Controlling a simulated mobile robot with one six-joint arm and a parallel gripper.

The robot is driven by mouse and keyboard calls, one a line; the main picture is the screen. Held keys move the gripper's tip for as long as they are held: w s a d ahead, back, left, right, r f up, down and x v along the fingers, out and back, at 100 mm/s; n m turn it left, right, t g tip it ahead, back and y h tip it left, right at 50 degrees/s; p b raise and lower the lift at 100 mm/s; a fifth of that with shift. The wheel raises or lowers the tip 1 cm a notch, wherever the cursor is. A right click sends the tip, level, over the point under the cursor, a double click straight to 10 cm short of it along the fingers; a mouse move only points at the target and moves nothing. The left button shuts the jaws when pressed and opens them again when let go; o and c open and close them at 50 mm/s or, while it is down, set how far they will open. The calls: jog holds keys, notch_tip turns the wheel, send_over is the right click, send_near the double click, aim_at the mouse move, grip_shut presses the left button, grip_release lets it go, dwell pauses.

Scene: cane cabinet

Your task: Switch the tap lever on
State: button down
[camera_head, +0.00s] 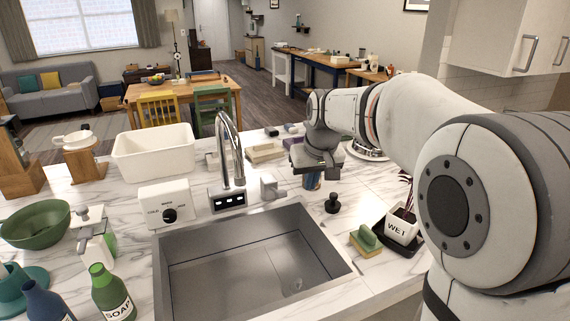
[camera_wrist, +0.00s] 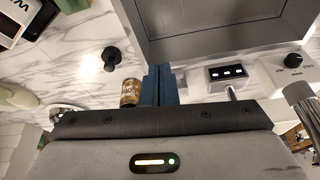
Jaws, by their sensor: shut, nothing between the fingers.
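The chrome gooseneck tap (camera_head: 229,150) stands behind the sink, and its spout also shows at the right edge of the wrist view (camera_wrist: 302,97). At its foot is a dark panel (camera_head: 227,198) with lit marks, also in the wrist view (camera_wrist: 228,73). A small pale grey block (camera_head: 268,187) stands right of the tap; I cannot tell whether it is the tap lever. My gripper (camera_head: 309,181) is right of the tap and block, above the counter. Its blue fingers (camera_wrist: 161,85) are together and empty, apart from the panel.
The steel sink (camera_head: 176,254) fills the front middle. A white box with a black knob (camera_head: 165,207) is left of the tap. A black stopper (camera_head: 332,204), a sponge (camera_head: 363,243) and a potted plant (camera_head: 402,229) are at right. A jar (camera_wrist: 130,92) is beside my fingers.

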jog(key=w+a+r+n+p, duration=0.1)
jog(key=w+a, duration=0.5)
jog(key=w, duration=0.6)
jog(key=shift+w+r+n+t+y+p, duration=0.3)
jog(key=shift+r+y+p, duration=0.1)
jog(key=shift+r+p, duration=0.4)
jog(key=shift+a, duration=0.1)
